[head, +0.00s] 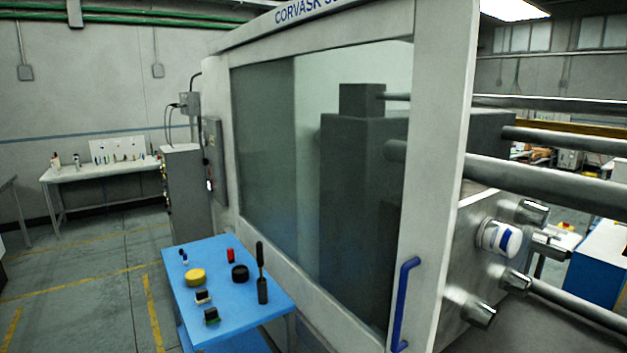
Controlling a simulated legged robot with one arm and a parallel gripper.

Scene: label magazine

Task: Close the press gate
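The press gate (440,150) is a pale grey framed door with a large tinted window (265,150). It stands across the left and middle of the head view. A blue upright handle (404,305) is fixed low on its right-hand post. To the right of that post the press is uncovered. Metal tie bars (545,180) and a steel platen (470,270) with bolts show there. A white round part with a blue mark (499,238) sits on the platen. Dark machine blocks show through the window. My gripper is not in view.
A blue cart (230,290) with several small items, including a yellow round piece (195,276) and a black upright tool (261,270), stands in front of the gate at left. A grey cabinet (183,195) and white bench (100,170) are behind.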

